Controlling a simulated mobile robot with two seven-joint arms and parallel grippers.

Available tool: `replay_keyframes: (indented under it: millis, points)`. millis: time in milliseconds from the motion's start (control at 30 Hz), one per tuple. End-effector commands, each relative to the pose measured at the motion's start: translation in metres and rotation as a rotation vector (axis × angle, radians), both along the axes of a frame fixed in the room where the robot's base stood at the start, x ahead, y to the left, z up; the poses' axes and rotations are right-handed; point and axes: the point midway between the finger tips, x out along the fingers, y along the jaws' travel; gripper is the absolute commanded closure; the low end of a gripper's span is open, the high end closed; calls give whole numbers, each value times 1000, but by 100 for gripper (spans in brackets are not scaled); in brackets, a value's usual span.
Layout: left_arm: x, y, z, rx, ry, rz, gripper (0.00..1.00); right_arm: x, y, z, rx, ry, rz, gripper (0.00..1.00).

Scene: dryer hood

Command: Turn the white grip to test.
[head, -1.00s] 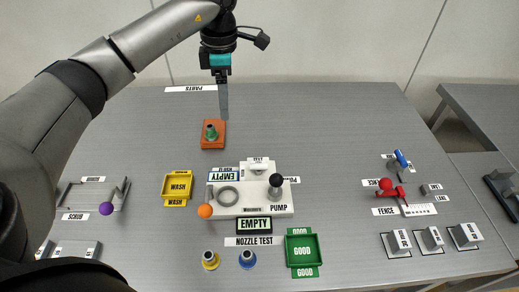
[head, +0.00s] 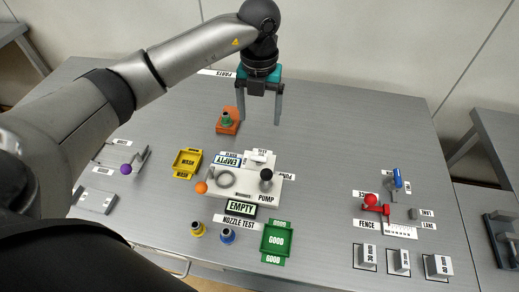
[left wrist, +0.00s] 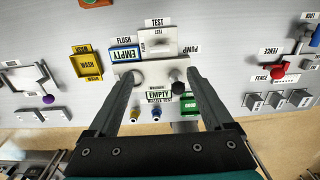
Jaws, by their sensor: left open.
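The white grip (head: 260,157) sits at the back of the white nozzle-test station (head: 240,197), by the TEST label. It also shows in the left wrist view (left wrist: 157,42), on its pale plate under the TEST sign. My left gripper (head: 259,118) is open and empty, fingers pointing down, above the table behind the grip. In the left wrist view its two fingers (left wrist: 163,76) stand apart over the station, not touching the grip. The EMPTY display (head: 241,208) is at the station's front. My right gripper is not in view.
A yellow WASH tray (head: 187,163) is left and a green GOOD tray (head: 277,240) is front right. An orange block (head: 228,121) with a green nozzle stands behind.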

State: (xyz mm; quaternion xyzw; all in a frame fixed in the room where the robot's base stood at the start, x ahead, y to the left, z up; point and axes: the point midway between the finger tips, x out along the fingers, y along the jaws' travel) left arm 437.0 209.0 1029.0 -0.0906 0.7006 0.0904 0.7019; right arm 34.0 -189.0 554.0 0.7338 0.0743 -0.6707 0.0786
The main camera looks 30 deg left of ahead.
Motion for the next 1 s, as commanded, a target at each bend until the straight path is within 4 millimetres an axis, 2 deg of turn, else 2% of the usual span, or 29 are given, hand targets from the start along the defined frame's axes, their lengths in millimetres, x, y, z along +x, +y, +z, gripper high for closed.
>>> replay_keyframes:
  millis: [200,600,800,1000]
  points:
    - [-2,-1,-38,-1,7,-1,15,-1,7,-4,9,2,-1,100]
    - [-2,0,-121,0,6,-2,15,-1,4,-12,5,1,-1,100]
    - [-1,0,-143,0,2,-3,15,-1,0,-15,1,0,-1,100]
    - [-1,0,-149,0,2,-3,15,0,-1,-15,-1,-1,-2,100]
